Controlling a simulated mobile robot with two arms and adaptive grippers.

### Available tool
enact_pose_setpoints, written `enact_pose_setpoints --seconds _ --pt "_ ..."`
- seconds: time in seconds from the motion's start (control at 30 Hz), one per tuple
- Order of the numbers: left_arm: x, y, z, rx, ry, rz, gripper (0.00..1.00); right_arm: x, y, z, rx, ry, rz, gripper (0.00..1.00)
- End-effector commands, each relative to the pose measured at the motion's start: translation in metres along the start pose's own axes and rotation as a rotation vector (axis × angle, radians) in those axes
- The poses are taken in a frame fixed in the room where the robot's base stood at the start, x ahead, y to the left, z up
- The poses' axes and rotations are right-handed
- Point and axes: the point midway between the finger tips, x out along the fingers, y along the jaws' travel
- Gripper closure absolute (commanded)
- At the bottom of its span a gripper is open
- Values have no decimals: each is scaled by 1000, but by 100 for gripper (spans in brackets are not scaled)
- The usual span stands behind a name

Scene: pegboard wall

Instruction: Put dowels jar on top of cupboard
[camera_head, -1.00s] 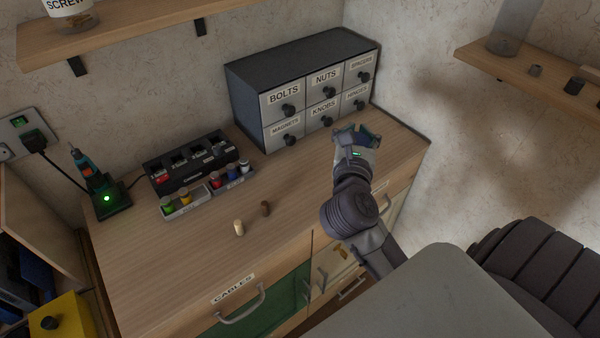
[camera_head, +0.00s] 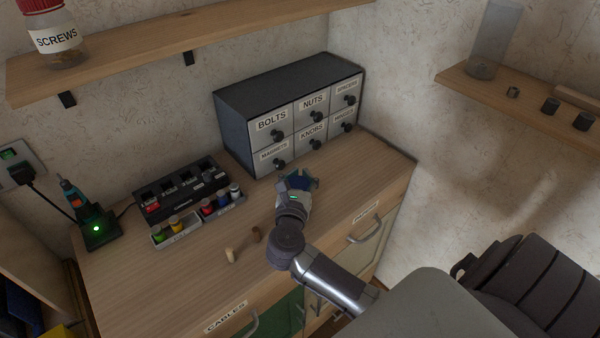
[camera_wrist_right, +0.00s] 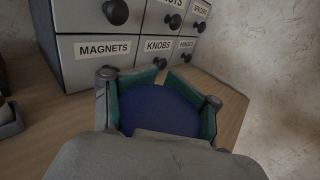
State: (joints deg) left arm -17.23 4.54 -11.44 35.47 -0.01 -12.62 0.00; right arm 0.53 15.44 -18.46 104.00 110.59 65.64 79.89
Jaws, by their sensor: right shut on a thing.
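My right gripper (camera_head: 299,181) is shut on a round blue-topped thing. The blue top (camera_wrist_right: 158,108) shows between the two green-padded fingers in the right wrist view. Its sides and any label are hidden, so I cannot tell from a label that it is the dowels jar. The gripper is over the wooden worktop, in front of the grey drawer unit (camera_head: 290,92). The worktop (camera_head: 150,285) covers a low cupboard with a front labelled CABLES (camera_head: 226,317). I cannot tell whether the held thing touches the worktop. My left gripper is not in view.
Two small wooden pegs (camera_head: 231,255) stand left of my right gripper. A black charger rack (camera_head: 182,188) and small coloured pots (camera_head: 176,224) are further left. A SCREWS jar (camera_head: 58,40) is on the upper shelf. A right wall shelf (camera_head: 480,92) holds a clear jar (camera_head: 492,40).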

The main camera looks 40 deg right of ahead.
Motion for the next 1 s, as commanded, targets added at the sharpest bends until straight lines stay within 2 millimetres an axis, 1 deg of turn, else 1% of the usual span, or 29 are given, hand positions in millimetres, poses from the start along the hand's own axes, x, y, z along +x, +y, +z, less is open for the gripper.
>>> enact_pose_setpoints --seconds 0.17,0.27,0.3,0.53,0.83,0.93,1.0 --pt "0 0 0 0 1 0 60 0 0 0 1 -1 0 100" --pt "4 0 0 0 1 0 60 0 0 -4 1 -1 0 100" --pt "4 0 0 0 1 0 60 0 0 -4 0 0 0 53" --pt "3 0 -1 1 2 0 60 0 0 -3 -1 0 1 16" --pt "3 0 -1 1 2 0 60 0 0 -2 -1 0 1 16" --pt "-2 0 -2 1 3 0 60 0 0 3 -1 -1 1 16" --pt "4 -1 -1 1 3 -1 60 -9 0 -3 1 3 2 16"
